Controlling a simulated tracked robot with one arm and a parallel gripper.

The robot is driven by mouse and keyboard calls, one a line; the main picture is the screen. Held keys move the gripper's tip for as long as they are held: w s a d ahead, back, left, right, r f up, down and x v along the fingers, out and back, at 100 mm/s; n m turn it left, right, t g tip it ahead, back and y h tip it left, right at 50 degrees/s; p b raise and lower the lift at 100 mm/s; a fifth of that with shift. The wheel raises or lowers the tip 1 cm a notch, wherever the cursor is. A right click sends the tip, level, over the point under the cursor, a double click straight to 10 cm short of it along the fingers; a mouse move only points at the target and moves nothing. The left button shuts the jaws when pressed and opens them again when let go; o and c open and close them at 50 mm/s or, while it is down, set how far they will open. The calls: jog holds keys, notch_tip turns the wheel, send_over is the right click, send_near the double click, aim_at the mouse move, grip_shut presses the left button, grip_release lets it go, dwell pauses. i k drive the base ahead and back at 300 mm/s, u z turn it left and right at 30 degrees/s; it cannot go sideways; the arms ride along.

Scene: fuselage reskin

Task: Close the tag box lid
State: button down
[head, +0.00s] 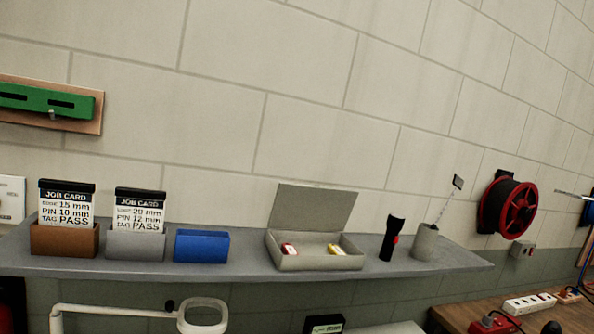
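The tag box (314,263) is a grey open box on the grey shelf along the wall, right of the picture's middle. Its lid (312,213) stands up at the back, leaning back slightly towards the wall. Inside lie a red and white tag (289,249) at the left and a yellow and white tag (335,250) at the right. My gripper does not show in the head view.
On the shelf (400,264), a brown holder (64,241) and a grey holder (135,246) carry job cards; a blue holder (201,246) looks empty. A black torch (390,240) and a grey cup (425,243) stand right of the box. A lamp (203,316) is below.

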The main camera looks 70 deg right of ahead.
aim_at(295, 206)
jog(key=z, duration=0.6)
jog(key=i, duration=1.05)
jog(key=z, duration=0.85)
jog(key=k, duration=0.8)
jog(key=z, duration=0.15)
jog(key=i, duration=0.9)
jog(key=u, duration=0.05)
